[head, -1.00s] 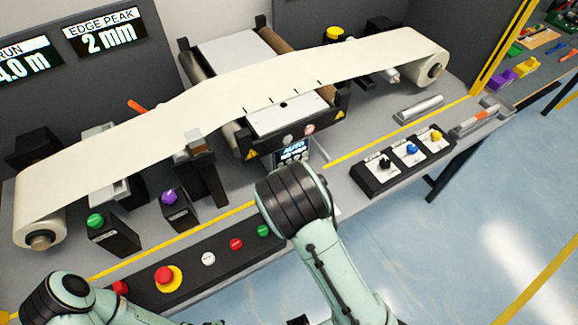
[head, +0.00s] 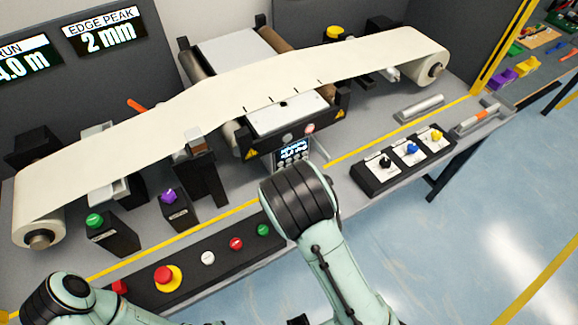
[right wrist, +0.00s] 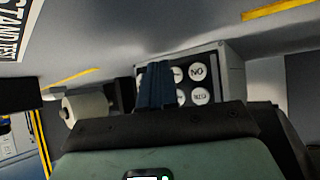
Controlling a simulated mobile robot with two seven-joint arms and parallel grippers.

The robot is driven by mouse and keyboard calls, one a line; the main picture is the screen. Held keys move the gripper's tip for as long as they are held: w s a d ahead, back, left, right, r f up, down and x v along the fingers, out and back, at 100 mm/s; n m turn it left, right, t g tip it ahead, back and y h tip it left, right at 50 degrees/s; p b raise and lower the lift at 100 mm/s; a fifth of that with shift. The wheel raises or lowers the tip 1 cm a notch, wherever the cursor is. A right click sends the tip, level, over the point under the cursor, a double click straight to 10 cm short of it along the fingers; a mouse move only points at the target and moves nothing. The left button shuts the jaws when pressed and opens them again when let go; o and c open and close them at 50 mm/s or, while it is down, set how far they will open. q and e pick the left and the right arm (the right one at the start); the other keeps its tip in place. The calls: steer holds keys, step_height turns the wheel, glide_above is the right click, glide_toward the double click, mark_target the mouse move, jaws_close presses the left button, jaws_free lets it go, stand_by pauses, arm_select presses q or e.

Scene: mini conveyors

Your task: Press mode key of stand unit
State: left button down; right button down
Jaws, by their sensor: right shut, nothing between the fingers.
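The stand unit (head: 293,152) is a small grey box with a lit display and round pale keys below, under the front of the web machine. My right forearm hides part of it in the head view. In the right wrist view its key panel (right wrist: 226,72) shows several round white keys, with lettering too small to read surely. My right gripper (right wrist: 155,72) is shut and empty, its dark blue fingers in front of the panel, covering some keys. I cannot tell whether the fingertips touch a key. My left arm is at the bottom left of the head view; its gripper is out of view.
A black control strip (head: 190,284) with red, white and green buttons runs along the front edge. A switch box (head: 372,184) with three knobs stands to the right. The cream web (head: 150,125) spans between rolls.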

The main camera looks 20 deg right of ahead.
steer(key=shift+s, duration=0.15)
